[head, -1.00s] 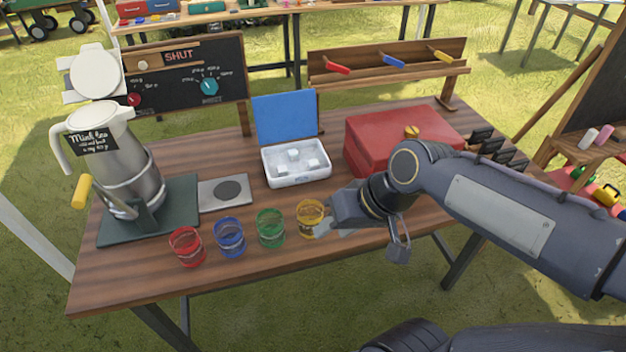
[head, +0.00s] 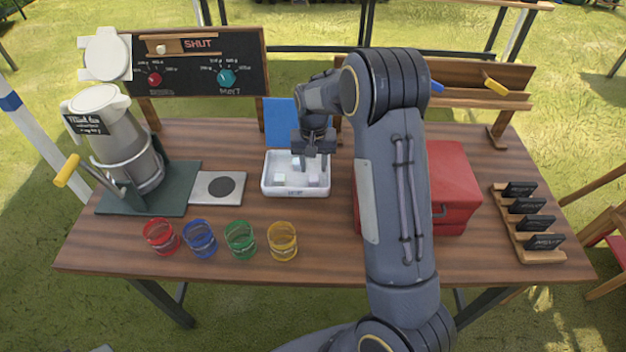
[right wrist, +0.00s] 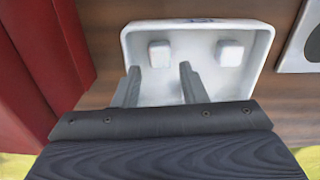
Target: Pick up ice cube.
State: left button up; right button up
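A white ice box (head: 267,188) with a raised blue lid (head: 278,124) sits on the wooden table, with pale ice cubes inside. An ice cube (head: 313,181) lies toward its right side and another (head: 280,177) toward its left. My right gripper (head: 314,165) is over the box, pointing down, and hides part of the interior. In the right wrist view its fingers (right wrist: 159,82) are spread apart and empty. There, one ice cube (right wrist: 159,54) lies in line with the gap, and another (right wrist: 230,53) lies farther right. My left gripper is out of view.
A red box (head: 455,185) stands right of the ice box, partly behind my right arm. A burner plate (head: 218,188) is to the left, beside a metal pitcher (head: 130,155). Red, blue, green and yellow cups (head: 282,242) line the front. Dark label blocks (head: 530,205) stand far right.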

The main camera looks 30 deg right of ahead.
aim_at(313, 179)
notch_tip(313, 179, down, 4)
jog(key=shift+s+r+p, duration=0.1)
jog(key=shift+s+p, duration=0.05)
jog(key=shift+p, duration=0.3)
jog(key=shift+f, duration=0.65)
jog(key=c, duration=0.7)
jog(key=shift+r, duration=0.15)
jog(key=shift+r, duration=0.2)
notch_tip(313, 179, up, 2)
jog(key=shift+r, duration=0.1)
jog(key=w+a+r, duration=0.1)
jog(key=a+r, duration=0.2)
jog(key=a, duration=0.1)
jog(key=w+a+r+b, duration=0.1)
jog(key=w+a+r, duration=0.1)
jog(key=a, duration=0.3)
jog(key=w+a+r+b, duration=0.1)
jog(key=w+a+r, duration=0.1)
jog(key=a+r, duration=0.2)
jog(key=shift+a+r, duration=0.15)
jog(key=shift+r, duration=0.45)
